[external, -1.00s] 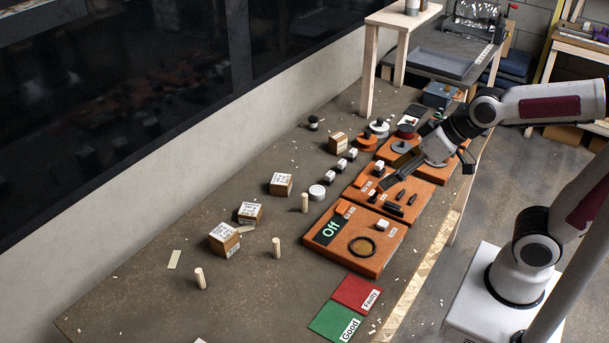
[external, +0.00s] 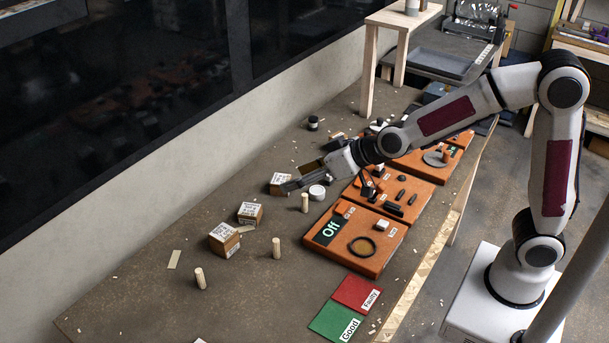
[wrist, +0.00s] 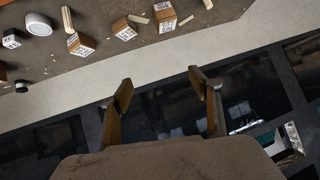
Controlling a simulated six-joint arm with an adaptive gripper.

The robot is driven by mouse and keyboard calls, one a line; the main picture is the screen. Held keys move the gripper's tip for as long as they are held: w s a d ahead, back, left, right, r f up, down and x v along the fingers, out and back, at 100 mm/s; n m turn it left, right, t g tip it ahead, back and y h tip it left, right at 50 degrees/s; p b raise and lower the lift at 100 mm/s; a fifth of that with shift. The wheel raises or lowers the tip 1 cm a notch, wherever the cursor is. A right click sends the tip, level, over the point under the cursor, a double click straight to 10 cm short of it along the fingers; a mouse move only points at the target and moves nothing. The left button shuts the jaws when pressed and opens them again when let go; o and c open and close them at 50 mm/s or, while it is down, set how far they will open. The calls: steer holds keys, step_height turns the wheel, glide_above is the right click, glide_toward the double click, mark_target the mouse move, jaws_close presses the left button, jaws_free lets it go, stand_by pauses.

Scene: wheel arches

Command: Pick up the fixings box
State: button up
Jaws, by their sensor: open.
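Several small brown boxes with white labels stand on the workbench. The label text is too small to read, so I cannot tell which is the fixings box. One box (external: 275,182) is partly covered by my gripper (external: 287,187) in the external view. Two more, a middle box (external: 250,213) and a nearer box (external: 224,239), stand to the lower left. In the wrist view, three labelled boxes (wrist: 81,44) (wrist: 124,30) (wrist: 165,16) line the top. There my gripper (wrist: 161,86) is open, with nothing between its fingers.
Wooden dowels (external: 276,248) stand upright near the boxes. A white round tin (external: 317,192) is beside my gripper. Orange fixture boards (external: 371,265) fill the bench's right side. A wall with dark windows runs along the far left edge. The near-left bench is mostly clear.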

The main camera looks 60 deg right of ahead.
steer(key=w+a+f+t+h, duration=0.1)
steer(key=w+a+f+t, duration=0.1)
steer(key=w+a+f, duration=0.55)
steer(key=t+h, duration=0.2)
glide_toward(222, 230)
steer(key=w, duration=0.2)
steer(key=shift+s+f+m, duration=0.15)
steer(key=shift+f+m, duration=0.05)
steer(key=shift+m, duration=0.2)
steer(key=shift+x, duration=1.3)
steer(key=shift+f, duration=0.1)
